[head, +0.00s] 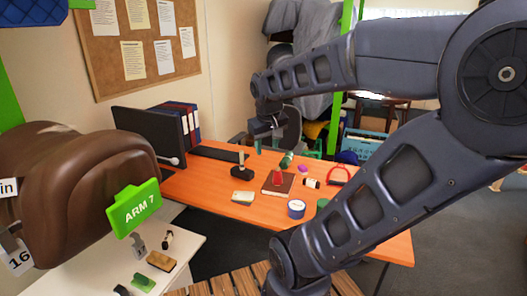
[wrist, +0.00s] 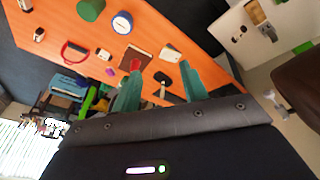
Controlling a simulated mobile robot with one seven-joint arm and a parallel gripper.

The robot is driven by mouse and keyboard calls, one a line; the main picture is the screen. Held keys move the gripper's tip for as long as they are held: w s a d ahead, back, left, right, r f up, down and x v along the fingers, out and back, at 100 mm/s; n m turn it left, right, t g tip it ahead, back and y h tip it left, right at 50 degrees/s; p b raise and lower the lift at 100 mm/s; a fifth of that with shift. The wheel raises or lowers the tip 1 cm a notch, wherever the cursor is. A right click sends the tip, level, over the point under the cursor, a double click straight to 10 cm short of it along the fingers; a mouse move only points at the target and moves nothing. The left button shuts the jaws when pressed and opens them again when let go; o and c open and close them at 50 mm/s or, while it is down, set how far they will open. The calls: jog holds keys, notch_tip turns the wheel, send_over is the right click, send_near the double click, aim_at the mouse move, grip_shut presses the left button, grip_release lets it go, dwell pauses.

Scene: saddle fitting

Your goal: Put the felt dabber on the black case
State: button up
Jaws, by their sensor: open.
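My gripper (head: 268,143) hangs above the far part of the orange desk, its teal fingers apart with nothing between them. The fingers also show in the wrist view (wrist: 160,72), pointing towards the desk. I cannot tell for sure which thing is the felt dabber.
A brown saddle (head: 75,185) stands left.

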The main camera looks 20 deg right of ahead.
jog(key=shift+m+t+y, duration=0.5)
jog(key=shift+m+y, duration=0.1)
jog(key=s+a, duration=0.1)
jog(key=s, duration=0.1)
jog(key=s+a, duration=0.2)
jog(key=shift+s+a+r, duration=0.1)
jog(key=shift+s+r, duration=0.1)
jog(key=shift+s, duration=0.05)
dwell(0.6)
